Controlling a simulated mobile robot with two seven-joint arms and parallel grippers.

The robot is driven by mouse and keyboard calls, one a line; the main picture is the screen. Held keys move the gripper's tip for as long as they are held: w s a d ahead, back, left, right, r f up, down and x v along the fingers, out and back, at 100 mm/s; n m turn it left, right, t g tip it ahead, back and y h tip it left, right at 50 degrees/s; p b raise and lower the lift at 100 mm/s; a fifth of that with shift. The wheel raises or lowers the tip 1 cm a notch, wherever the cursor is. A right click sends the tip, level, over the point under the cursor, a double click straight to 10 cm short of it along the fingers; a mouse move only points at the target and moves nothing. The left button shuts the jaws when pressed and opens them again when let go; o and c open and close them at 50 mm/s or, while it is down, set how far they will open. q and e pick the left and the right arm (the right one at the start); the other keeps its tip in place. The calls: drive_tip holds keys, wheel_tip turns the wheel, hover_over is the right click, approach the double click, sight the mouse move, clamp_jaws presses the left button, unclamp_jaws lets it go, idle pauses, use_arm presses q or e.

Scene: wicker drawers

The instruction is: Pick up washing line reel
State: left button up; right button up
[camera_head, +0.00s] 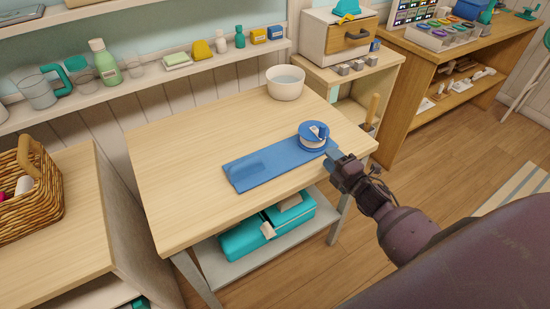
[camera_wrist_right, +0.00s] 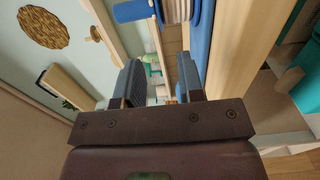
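The washing line reel (camera_head: 312,140) is a round blue reel with a pale wound band. It sits at the right end of a flat blue mat (camera_head: 238,176) on the light wooden table. Part of it shows at the top of the right wrist view (camera_wrist_right: 176,11). My right gripper (camera_head: 332,154) is at the table's right front edge, close beside the reel. In the right wrist view its two fingers (camera_wrist_right: 160,78) stand apart with nothing held between them. Whether a finger touches the mat or reel I cannot tell. My left gripper is out of view.
A white bowl (camera_head: 285,83) stands at the table's back corner. Teal cases (camera_head: 266,228) lie on the shelf below. A wicker basket (camera_head: 30,185) stands on the unit at left. A wall shelf (camera_head: 140,82) holds bottles and glasses. The table's left part is clear.

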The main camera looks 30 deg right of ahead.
sight(305, 138)
drive_tip(key=w, duration=0.4)
drive_tip(key=shift+w+a, duration=0.35)
drive_tip(key=w, duration=0.2)
drive_tip(key=w+a, duration=0.1)
drive_tip(key=shift+w+a+f, duration=0.15)
drive_tip(key=shift+w+a, duration=0.05)
drive_tip(key=shift+w, duration=0.85)
clamp_jaws()
